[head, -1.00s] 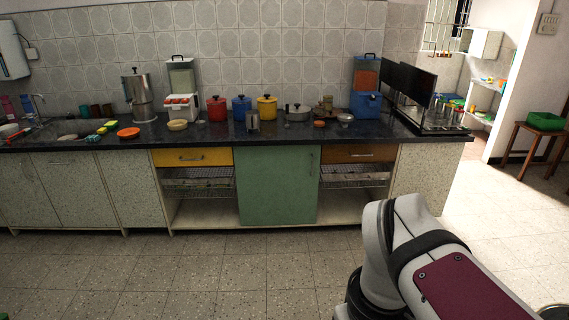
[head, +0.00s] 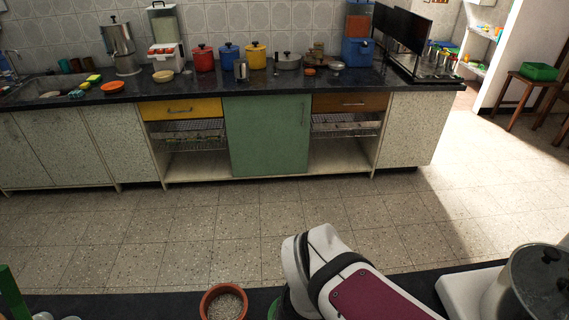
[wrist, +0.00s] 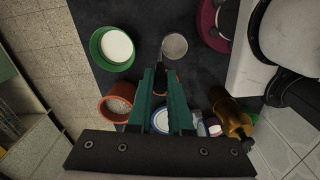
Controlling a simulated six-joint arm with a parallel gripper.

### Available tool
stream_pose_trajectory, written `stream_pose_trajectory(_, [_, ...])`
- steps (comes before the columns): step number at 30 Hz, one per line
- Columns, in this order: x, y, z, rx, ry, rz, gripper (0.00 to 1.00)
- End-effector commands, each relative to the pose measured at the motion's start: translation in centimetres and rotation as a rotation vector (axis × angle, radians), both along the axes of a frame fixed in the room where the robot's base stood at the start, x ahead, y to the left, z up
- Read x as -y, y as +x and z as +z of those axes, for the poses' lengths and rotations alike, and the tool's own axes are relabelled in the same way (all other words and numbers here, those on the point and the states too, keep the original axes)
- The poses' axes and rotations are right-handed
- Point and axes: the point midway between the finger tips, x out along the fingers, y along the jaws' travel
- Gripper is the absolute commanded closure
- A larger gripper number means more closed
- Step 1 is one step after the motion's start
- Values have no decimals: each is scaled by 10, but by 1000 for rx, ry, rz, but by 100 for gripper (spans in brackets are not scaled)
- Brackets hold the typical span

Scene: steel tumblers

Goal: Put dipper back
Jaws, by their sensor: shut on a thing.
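My gripper (wrist: 161,100) shows in the wrist view, its two green fingers close together on a dark, narrow handle. A round grey steel cup (wrist: 174,46) lies just beyond the fingertips, and it looks like the head of the dipper whose handle I grip. A green bowl with white contents (wrist: 112,48) is to its left. A terracotta bowl of grains (wrist: 117,103) is left of the fingers and also shows in the head view (head: 223,302). In the head view my arm hides the gripper and the dipper.
A dark counter (head: 180,308) is in front of me. A lidded pot (head: 538,285) stands at its right. In the wrist view, a blue-rimmed white dish (wrist: 165,117) and an amber bottle (wrist: 232,118) lie near the fingers. A far counter (head: 110,96) holds several pots; open floor lies between.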

Motion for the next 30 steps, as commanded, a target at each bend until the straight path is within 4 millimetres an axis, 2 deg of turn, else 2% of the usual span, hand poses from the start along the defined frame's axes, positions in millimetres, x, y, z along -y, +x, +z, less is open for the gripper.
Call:
stream_pose_trajectory(6, [-2,0,-38,-3,-2,-2,100])
stream_pose_trajectory(12, [-2,1,-41,1,-1,-3,100])
stream_pose_trajectory(13, [-2,1,-41,1,-1,-3,79])
stream_pose_trajectory(17, [-2,1,-40,1,-1,-3,55])
stream_pose_trajectory(18, [-2,1,-40,1,-1,-3,52])
stream_pose_trajectory(26, [-2,1,-39,2,-1,-2,52])
stream_pose_trajectory(30, [-2,2,-21,6,0,-2,52])
